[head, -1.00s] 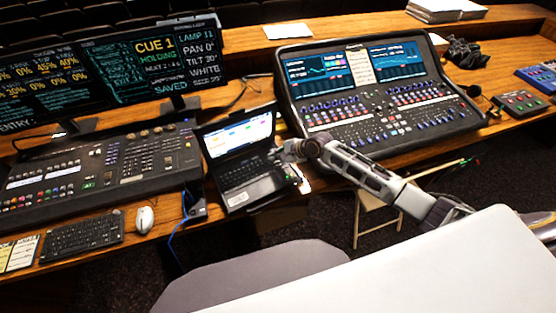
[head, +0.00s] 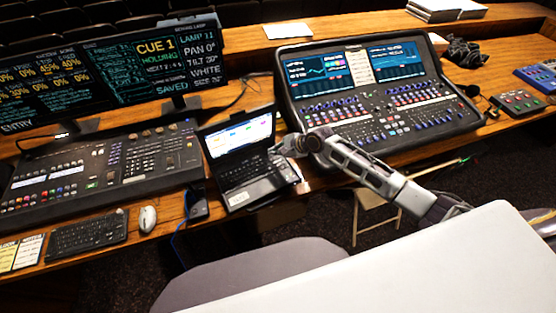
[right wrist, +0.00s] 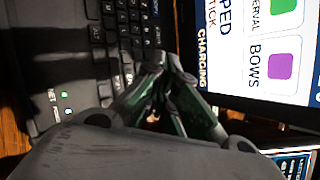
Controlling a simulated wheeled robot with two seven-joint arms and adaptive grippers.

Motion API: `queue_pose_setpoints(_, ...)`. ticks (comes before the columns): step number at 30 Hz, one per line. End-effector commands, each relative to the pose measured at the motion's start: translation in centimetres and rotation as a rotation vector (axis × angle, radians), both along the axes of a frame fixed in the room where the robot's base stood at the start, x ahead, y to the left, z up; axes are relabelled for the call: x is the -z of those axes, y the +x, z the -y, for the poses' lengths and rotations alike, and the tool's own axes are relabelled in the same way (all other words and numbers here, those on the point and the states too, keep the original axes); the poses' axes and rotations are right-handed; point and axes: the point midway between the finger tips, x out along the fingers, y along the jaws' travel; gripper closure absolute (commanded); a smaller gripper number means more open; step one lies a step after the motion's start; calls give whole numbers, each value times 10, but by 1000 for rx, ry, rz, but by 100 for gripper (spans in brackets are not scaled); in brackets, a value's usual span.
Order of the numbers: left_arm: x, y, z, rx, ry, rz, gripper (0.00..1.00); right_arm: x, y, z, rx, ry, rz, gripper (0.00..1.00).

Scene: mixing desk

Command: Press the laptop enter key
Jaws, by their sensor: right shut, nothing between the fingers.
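The laptop (head: 243,199) stands open on the wooden desk, its lit screen (head: 240,136) facing me. Its keyboard also shows in the right wrist view (right wrist: 122,28), sideways, with the screen (right wrist: 275,50) to the right of it. My right gripper (head: 278,149) is over the right side of the laptop, near the screen's lower right corner. In the right wrist view the fingers (right wrist: 160,62) are together, with nothing held, close over the keys at the keyboard's edge. The enter key cannot be made out, and contact with a key cannot be told. My left gripper is not in view.
A large mixing console (head: 385,115) stands close to the right of the laptop. A lighting console (head: 105,165) stands to its left, with a mouse (head: 147,218) and a keyboard (head: 88,236) in front. A chair (head: 250,270) is before the desk.

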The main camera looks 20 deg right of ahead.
Motion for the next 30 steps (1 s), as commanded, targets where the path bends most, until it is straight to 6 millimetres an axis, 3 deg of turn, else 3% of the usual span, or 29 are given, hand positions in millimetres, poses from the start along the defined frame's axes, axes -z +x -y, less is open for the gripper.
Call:
queue_pose_setpoints(11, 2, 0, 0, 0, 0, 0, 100, -18, 0, 0, 0, -1, 0, 100)
queue_pose_setpoints(30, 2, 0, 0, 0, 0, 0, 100, -19, 0, 0, 1, -1, 0, 100)
